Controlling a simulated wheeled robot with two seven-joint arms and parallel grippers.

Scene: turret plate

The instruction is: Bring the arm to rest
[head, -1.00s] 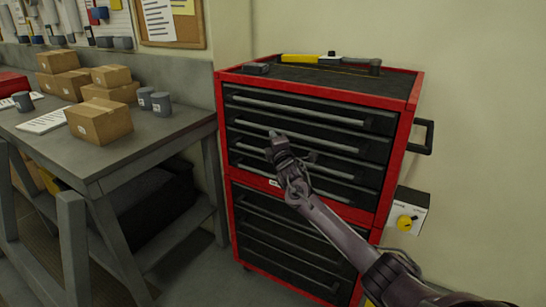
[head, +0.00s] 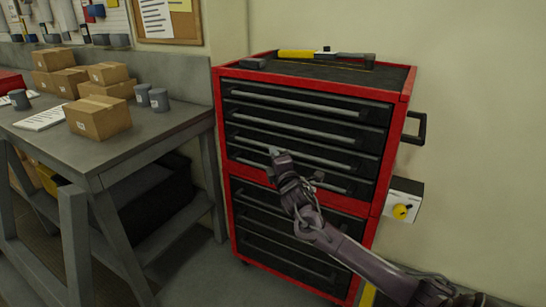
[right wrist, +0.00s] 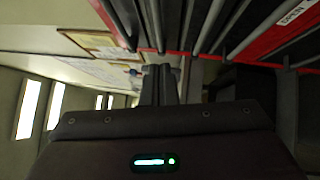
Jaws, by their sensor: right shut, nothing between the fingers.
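My right gripper (head: 275,153) is in front of the red and black tool cabinet (head: 408,95), around the height of its lower upper-section drawers. Its fingers are together with nothing between them. My right arm comes in from the lower right corner. In the right wrist view the closed fingers (right wrist: 161,84) point away from the camera, with the cabinet's drawer handles (right wrist: 212,25) at the upper right. I cannot tell whether the fingertips touch the cabinet. My left gripper is not in view.
A yellow-handled tool (head: 300,54) lies on the cabinet top. The grey workbench (head: 120,155) at left holds cardboard boxes (head: 100,118) and grey cups (head: 158,99).

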